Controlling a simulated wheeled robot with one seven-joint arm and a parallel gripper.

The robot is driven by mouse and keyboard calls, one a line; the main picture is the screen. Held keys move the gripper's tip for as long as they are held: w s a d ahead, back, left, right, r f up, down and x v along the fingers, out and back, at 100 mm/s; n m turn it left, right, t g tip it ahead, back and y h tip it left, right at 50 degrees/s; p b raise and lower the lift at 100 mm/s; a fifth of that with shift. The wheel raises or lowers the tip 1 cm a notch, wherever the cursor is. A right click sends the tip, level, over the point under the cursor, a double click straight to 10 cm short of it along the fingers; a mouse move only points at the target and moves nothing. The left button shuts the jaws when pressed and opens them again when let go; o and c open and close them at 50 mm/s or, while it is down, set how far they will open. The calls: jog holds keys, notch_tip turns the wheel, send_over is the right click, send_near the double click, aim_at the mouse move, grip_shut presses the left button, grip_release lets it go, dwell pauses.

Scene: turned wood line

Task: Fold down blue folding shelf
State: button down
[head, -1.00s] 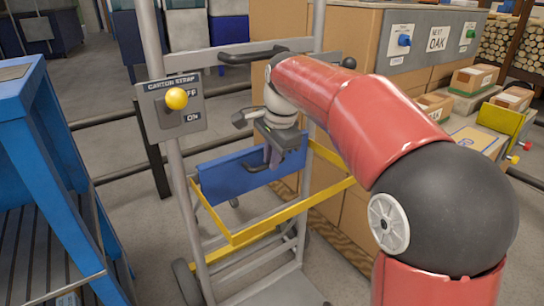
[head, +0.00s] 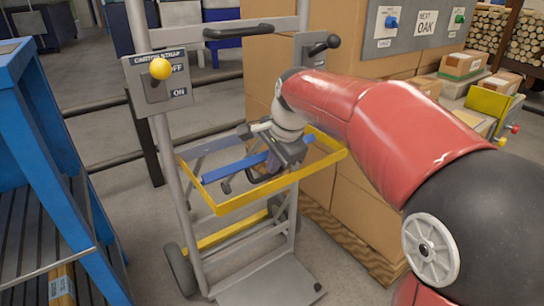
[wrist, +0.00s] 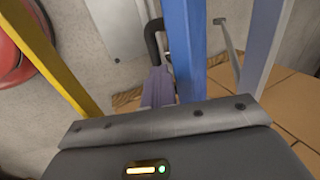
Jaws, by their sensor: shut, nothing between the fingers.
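The blue folding shelf (head: 232,167) shows as a narrow blue bar, nearly edge-on, inside the yellow frame on the grey hand truck. My gripper (head: 262,174) points down inside the frame, at the shelf's right part, and hides some of it. In the wrist view the shelf is a blue strip (wrist: 184,45) just right of my shut fingers (wrist: 158,88), with nothing held between them. They look very close to the shelf; whether they touch it I cannot tell.
The yellow frame (head: 235,205) surrounds my gripper. A carton strap switch with a yellow knob (head: 160,69) is on the left post, and a black-handled lever (head: 322,45) on the right. Blue steps (head: 35,130) stand left; cardboard boxes (head: 365,210) stand close behind on the right.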

aim_at(296, 171)
jog(key=c, duration=1.5)
grip_release()
jog(key=shift+o, duration=0.2)
jog(key=s+d+r+p, duration=0.2)
jog(key=s+d+r, duration=0.1)
jog(key=s+r, duration=0.2)
jog(key=shift+d, duration=0.35)
jog(key=shift+s+d+r, duration=0.2)
jog(key=shift+s+d, duration=0.1)
jog(key=shift+s, duration=0.15)
jog(key=shift+c, duration=0.8)
